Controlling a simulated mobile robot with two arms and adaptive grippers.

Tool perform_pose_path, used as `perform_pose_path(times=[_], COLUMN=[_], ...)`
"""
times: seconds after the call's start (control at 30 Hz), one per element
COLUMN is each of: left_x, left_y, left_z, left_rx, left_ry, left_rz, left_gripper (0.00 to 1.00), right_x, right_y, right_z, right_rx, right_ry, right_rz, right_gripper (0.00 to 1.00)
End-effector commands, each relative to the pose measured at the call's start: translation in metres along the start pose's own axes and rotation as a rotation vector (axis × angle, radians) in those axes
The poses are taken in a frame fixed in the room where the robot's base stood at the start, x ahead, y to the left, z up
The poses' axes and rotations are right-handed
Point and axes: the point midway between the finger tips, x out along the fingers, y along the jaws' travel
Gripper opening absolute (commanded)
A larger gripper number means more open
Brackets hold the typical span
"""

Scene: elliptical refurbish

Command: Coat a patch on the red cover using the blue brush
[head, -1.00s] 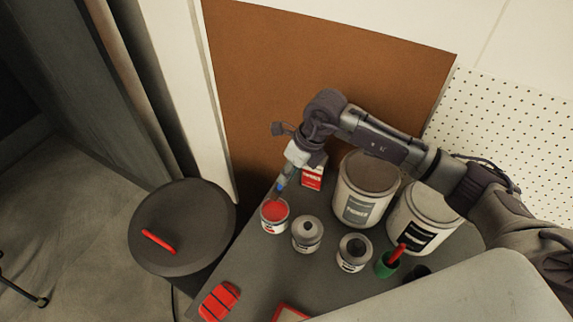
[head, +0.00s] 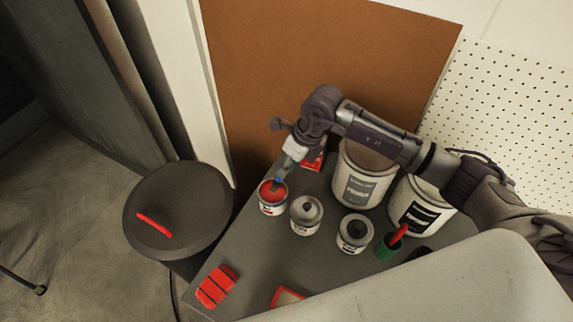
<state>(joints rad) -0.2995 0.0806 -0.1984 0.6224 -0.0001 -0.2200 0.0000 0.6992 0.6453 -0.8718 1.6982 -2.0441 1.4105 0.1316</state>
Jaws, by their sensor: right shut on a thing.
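My right gripper (head: 286,166) comes in from the right on its long arm and points down. It is shut on the blue brush (head: 279,181), of which only a small blue part shows. The brush end is at the mouth of a small open can of red paint (head: 272,198); I cannot tell how deep it goes. A red piece with dark stripes (head: 216,287), possibly the red cover, lies at the table's front left corner. Another red-edged piece (head: 287,297) shows partly at the bottom. My left gripper is not in view.
The dark table (head: 262,262) also holds two small cans (head: 306,214) (head: 355,233), a green cup with a red handle (head: 386,247), and large paint buckets (head: 361,175) (head: 417,203). A round dark stool (head: 180,205) with a red stick (head: 154,225) stands left.

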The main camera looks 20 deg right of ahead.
Motion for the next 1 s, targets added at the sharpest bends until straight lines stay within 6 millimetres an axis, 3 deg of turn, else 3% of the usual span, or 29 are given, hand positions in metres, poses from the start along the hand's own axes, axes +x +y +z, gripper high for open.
perform_pose_path(times=[1.0], left_x=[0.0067], left_y=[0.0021], left_z=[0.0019], left_rx=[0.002], left_ry=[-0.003], left_rz=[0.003], left_gripper=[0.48], right_x=[0.0068], right_y=[-0.0016], right_z=[-0.0021], right_rx=[0.0], right_ry=[0.0], right_rz=[0.0], right_gripper=[0.0])
